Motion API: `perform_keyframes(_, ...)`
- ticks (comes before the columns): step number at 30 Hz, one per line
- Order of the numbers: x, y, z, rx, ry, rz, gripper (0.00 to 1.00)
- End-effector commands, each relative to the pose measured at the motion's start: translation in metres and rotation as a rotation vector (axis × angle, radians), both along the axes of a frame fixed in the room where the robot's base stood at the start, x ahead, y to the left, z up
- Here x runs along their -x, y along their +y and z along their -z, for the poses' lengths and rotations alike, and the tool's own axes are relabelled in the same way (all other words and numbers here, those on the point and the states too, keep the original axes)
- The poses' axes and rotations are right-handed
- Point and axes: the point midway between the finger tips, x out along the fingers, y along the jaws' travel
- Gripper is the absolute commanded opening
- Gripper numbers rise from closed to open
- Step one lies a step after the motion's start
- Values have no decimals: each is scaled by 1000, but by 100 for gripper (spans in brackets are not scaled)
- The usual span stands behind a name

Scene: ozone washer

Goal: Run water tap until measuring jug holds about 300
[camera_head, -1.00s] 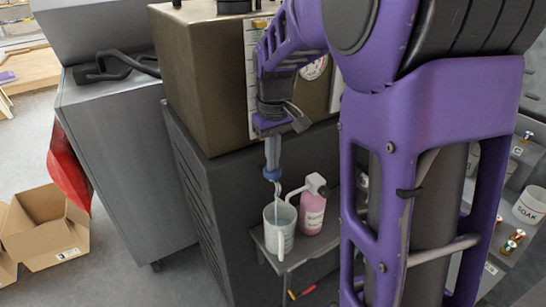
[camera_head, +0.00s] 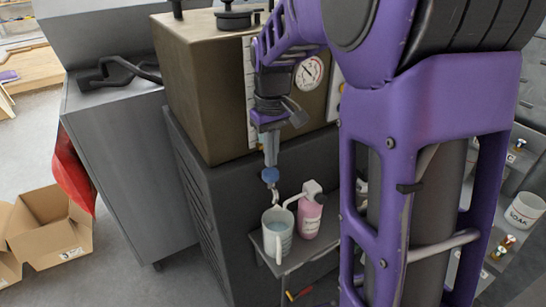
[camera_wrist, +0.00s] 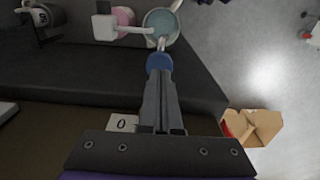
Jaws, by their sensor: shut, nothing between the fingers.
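The measuring jug (camera_head: 277,240) stands upright on a small shelf, under the tap. In the wrist view its round opening (camera_wrist: 161,24) shows pale bluish water inside; I cannot read the level against a scale. The water tap has a blue knob (camera_head: 269,175) and a short curved metal spout (camera_head: 275,196) over the jug. The knob also shows in the wrist view (camera_wrist: 158,62). My gripper (camera_head: 270,158) points down at the knob. Its fingers (camera_wrist: 159,78) are shut together with nothing between them, their tips at or just above the knob. I see no clear stream now.
A pink bottle with a white pump (camera_head: 311,212) stands right beside the jug. The tank (camera_head: 210,90) with a dial gauge (camera_head: 309,73) rises behind my gripper. A metal cabinet (camera_head: 125,170) and an open cardboard box (camera_head: 50,225) are to the left.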

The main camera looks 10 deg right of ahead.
Motion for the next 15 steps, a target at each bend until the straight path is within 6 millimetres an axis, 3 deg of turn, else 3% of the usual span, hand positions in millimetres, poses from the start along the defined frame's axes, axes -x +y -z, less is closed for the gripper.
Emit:
perform_keyframes(1,-1,-1,-17,-1,-8,1,0)
perform_keyframes(6,0,-1,-57,0,-9,2,0)
perform_keyframes(15,1,-2,-95,0,-9,2,0)
